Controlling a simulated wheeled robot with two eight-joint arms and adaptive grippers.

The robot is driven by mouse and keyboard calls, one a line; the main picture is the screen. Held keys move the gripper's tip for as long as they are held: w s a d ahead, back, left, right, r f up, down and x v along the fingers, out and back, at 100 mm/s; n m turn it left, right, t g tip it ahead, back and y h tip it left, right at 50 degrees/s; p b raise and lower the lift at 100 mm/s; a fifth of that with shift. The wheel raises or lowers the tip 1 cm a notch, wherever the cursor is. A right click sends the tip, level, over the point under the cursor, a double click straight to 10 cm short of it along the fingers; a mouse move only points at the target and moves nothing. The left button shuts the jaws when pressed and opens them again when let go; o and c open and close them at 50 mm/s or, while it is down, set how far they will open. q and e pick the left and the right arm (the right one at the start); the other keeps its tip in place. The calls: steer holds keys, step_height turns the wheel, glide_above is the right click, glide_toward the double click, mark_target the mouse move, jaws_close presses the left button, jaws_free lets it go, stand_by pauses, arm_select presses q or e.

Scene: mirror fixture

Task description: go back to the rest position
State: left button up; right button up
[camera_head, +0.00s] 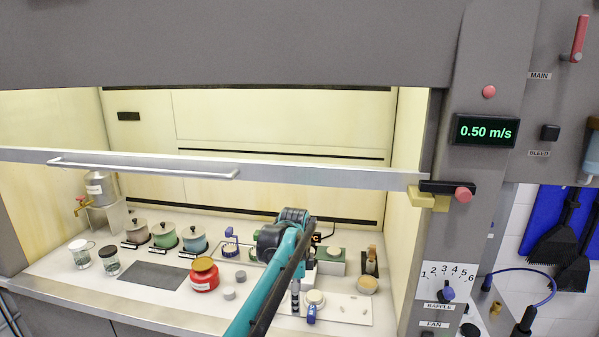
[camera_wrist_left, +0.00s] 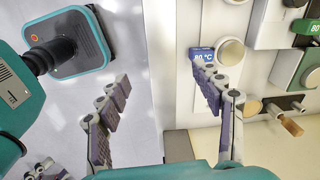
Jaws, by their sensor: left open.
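My left arm comes up from the bottom middle of the head view and bends inside the hood. Its gripper (camera_head: 296,290) hangs over the right part of the work surface, beside a white plate (camera_head: 352,310); the arm hides part of it. In the left wrist view the gripper (camera_wrist_left: 160,78) is open, its two jointed fingers wide apart with nothing between them. A blue 80 °C tag (camera_wrist_left: 200,53) and a pale round disc (camera_wrist_left: 231,52) lie just beyond one finger. My right gripper is not in view.
The raised sash (camera_head: 300,174) with its handle crosses above the arm. A red jar (camera_head: 204,275), several lidded pots and two glass jars (camera_head: 80,255) stand left of the arm. The right post (camera_head: 440,240) bounds the opening. A dark mat (camera_head: 153,276) lies bare.

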arm_select(q)
steer(key=s+a+r+n+t+b, duration=0.1)
steer(key=s+a+r+n+t, duration=0.1)
steer(key=s+a+n, duration=0.5)
steer(key=s+a+r+n+t+b, duration=0.15)
steer(key=s+a, duration=0.25)
steer(key=s, duration=0.6)
steer(key=s+a+f+n+t, duration=0.1)
steer(key=s+a+f+n, duration=0.2)
steer(key=s+f+n, duration=0.2)
steer(key=s+a+f+n+t, duration=0.2)
steer(key=s+a+f+n, duration=0.1)
steer(key=s, duration=0.7)
steer(key=shift+f+n+b, duration=0.45)
steer(key=shift+f+n, duration=0.4)
steer(key=shift+f, duration=0.05)
